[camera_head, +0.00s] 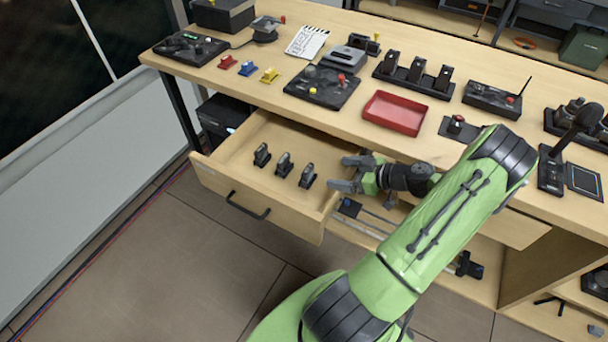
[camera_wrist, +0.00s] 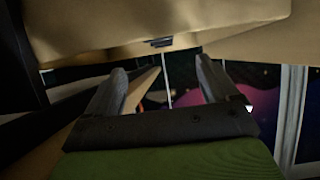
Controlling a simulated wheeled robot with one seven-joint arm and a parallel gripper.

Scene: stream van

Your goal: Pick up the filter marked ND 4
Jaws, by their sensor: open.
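Three dark filters stand in a row in the open drawer (camera_head: 232,172) in the head view: a left one (camera_head: 262,155), a middle one (camera_head: 284,164) and a right one (camera_head: 307,176). Their markings are too small to read, so I cannot tell which is ND 4. My gripper (camera_head: 346,173) is open and empty, at the right side of the drawer, to the right of the right filter and apart from it. In the wrist view my two fingers (camera_wrist: 165,85) are spread with nothing between them, and no filter shows there.
The desk top (camera_head: 345,105) overhangs the drawer's back. On it are a red tray (camera_head: 395,112), a black control box (camera_head: 321,86) and small red, blue and yellow pieces. The drawer's front wall (camera_head: 235,205) has a dark handle. Drawer floor left of the filters is clear.

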